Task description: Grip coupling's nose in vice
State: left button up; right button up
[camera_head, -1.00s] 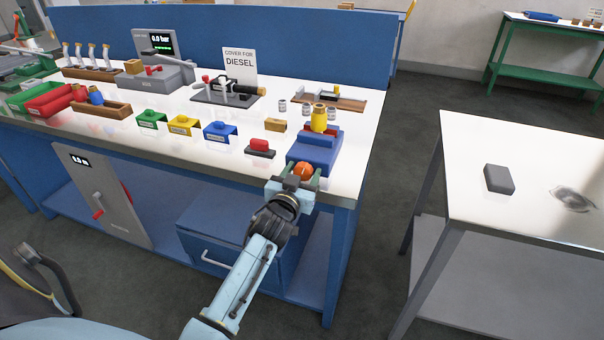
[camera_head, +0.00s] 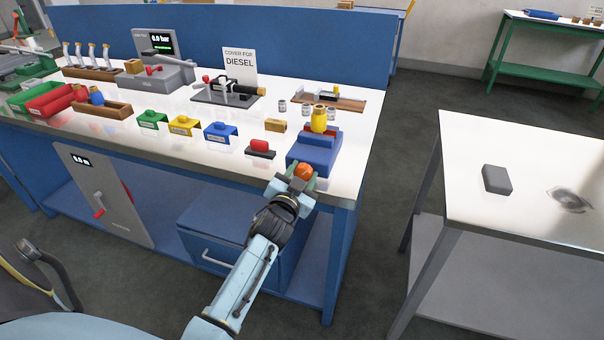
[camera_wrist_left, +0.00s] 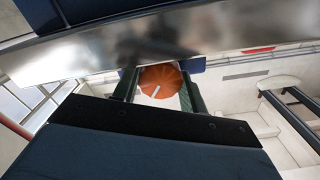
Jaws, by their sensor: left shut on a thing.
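The blue vice (camera_head: 312,156) sits at the front right corner of the white bench top. The yellow coupling (camera_head: 319,121) stands upright at the vice's jaws, its lower end hidden by the vice. I cannot tell whether the jaws touch it. An orange knob (camera_head: 303,170) is at the front of the vice, and it also shows in the left wrist view (camera_wrist_left: 160,80). My left gripper (camera_head: 301,174) is shut on this knob, with one finger on each side. My right gripper is not in view.
A red-topped block (camera_head: 261,147) and blue (camera_head: 220,131), yellow (camera_head: 184,125) and green (camera_head: 151,119) covers stand left of the vice. Small grey cylinders and a wooden board (camera_head: 340,104) lie behind it. A side table (camera_head: 530,150) stands across a gap at right.

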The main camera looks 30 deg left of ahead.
pick_arm(q)
jog(key=o, duration=0.6)
jog(key=shift+c, duration=0.2)
jog(key=o, duration=0.4)
jog(key=n+b, duration=0.1)
jog(key=n, duration=0.2)
jog(key=shift+f, duration=0.1)
jog(key=s+d+n+p, duration=0.1)
jog(key=s+d, duration=0.2)
jog(key=s, duration=1)
jog(key=s+d+f+m+g+h+p, duration=0.1)
jog(key=s+d+f+g+p, duration=0.1)
jog(key=f, duration=0.9)
jog(key=s+d+f+m+g+h+p, duration=0.1)
jog(key=s+d+f+g+h+p, duration=0.1)
jog(key=f, duration=0.8)
jog(key=shift+s+d+f+g+p, duration=0.35)
jog(key=shift+s+d+g+p, duration=0.15)
jog(key=shift+s+d+g, duration=0.95)
jog(key=shift+d, duration=0.2)
